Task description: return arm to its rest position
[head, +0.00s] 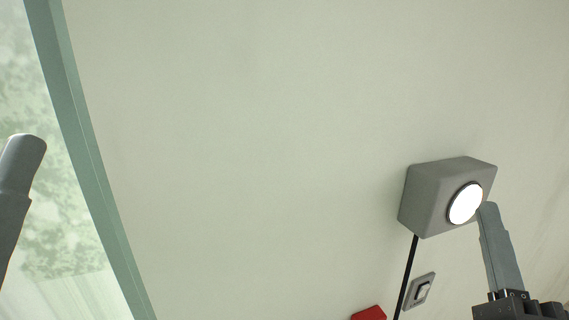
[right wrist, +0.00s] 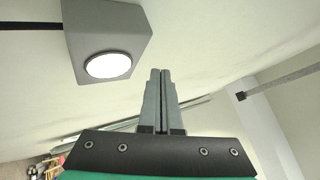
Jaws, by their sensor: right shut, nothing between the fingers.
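My right gripper (head: 488,208) is at the lower right of the head view, its fingertips pointing up beside the lit round white button (head: 465,204) of a grey box (head: 424,199) on the pale wall. In the right wrist view the fingers (right wrist: 160,74) are together with nothing between them. There the box (right wrist: 115,30) and its button (right wrist: 107,65) are up and to the left, with a visible gap to the fingertips. A grey part that looks like my left gripper (head: 22,165) shows at the left edge; its jaws cannot be made out.
A black cable (head: 406,275) runs down from the box. A grey wall switch (head: 419,290) and a red object (head: 369,313) are below it. A green window frame (head: 85,150) stands at the left. The wall between is bare.

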